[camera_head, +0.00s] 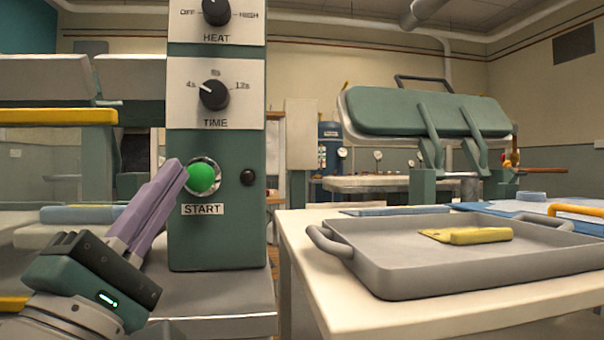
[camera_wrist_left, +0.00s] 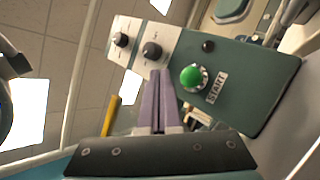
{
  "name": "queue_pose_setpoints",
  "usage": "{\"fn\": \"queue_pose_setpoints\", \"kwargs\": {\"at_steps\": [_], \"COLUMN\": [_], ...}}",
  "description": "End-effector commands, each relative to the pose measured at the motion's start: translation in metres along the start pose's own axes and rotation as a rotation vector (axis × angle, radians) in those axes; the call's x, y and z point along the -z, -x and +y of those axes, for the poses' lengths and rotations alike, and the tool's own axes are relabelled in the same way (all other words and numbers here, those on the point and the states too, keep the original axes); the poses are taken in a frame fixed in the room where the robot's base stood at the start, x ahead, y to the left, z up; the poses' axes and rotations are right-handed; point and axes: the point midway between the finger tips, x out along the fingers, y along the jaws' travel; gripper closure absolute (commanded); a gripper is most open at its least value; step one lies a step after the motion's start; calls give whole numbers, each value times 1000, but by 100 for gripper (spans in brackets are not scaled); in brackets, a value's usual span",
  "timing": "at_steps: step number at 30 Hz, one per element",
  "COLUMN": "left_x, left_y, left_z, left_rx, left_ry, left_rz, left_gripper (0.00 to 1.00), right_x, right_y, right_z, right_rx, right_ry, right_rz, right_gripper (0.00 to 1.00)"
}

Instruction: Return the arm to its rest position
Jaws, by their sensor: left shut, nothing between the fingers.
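My left gripper (camera_head: 183,166) is shut and empty, its purple fingers together. In the head view its fingertips reach up to the left edge of the green START button (camera_head: 203,178) on the green control panel (camera_head: 217,243). In the left wrist view the shut fingers (camera_wrist_left: 158,74) point up toward the panel, and the START button (camera_wrist_left: 191,77) shows to the right of the tips with a visible gap in the picture. Whether the tips touch the button I cannot tell. My right gripper is in neither view.
Above the button are a TIME knob (camera_head: 214,95) and a HEAT knob (camera_head: 216,11). A grey tray (camera_head: 400,277) with a yellow item (camera_head: 467,235) stands on a white table (camera_head: 345,318) at the right. A press with a raised green lid (camera_head: 400,112) stands behind.

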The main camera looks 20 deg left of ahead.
Motion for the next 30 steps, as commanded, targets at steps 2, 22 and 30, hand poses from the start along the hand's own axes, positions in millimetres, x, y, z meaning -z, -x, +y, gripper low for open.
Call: {"fn": "queue_pose_setpoints", "kwargs": {"at_steps": [2,22,30], "left_x": [0,-118,-114], "left_y": [0,-12,57], "left_z": [0,14,62], "left_rx": [0,603,1075], "left_ry": [0,-612,-1082], "left_rz": [0,-589,-1182], "left_gripper": [100,100,100], "right_x": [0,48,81], "right_y": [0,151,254], "right_z": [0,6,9], "right_rx": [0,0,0], "right_ry": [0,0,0], "right_rz": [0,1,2], "right_gripper": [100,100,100]}}
